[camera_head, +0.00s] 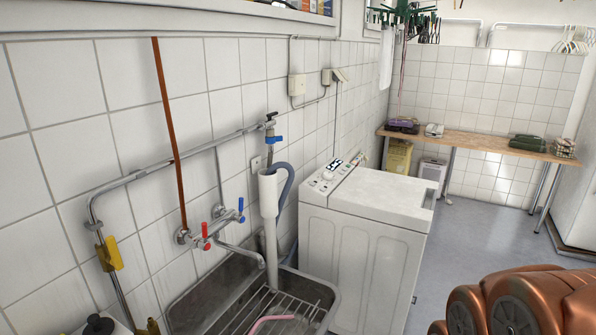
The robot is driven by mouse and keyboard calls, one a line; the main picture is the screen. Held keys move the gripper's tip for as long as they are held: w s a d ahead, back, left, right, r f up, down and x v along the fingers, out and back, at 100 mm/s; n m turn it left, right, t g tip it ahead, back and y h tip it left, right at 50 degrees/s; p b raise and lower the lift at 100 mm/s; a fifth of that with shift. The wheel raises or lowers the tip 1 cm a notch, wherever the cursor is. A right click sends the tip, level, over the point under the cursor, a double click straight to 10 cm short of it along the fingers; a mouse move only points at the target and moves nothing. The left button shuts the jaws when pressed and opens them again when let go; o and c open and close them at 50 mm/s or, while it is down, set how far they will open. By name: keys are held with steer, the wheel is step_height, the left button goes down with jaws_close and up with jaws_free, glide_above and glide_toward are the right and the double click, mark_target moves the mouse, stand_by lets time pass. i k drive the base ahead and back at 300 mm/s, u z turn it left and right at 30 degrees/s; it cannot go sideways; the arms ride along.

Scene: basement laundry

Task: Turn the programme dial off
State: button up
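A white top-loading washing machine (365,240) stands against the tiled wall in the middle of the view. Its control panel (329,178) runs along the back of the top, with a small dark display (335,164). A round knob (328,175) shows on the panel, small in this view; I cannot tell its setting. Copper-coloured rounded parts of my own body fill the lower right corner, well apart from the machine. My gripper's fingers do not show.
A metal sink (190,301) with a rack and a tap (212,229) is left of the machine. A drain pipe (269,225) and hose stand between them. A wooden bench (476,143) is at the back. Grey floor (480,220) right of the machine is clear.

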mark_target(327, 176)
steer(key=z, duration=0.8)
steer(key=i, duration=2.5)
steer(key=u, duration=3.1)
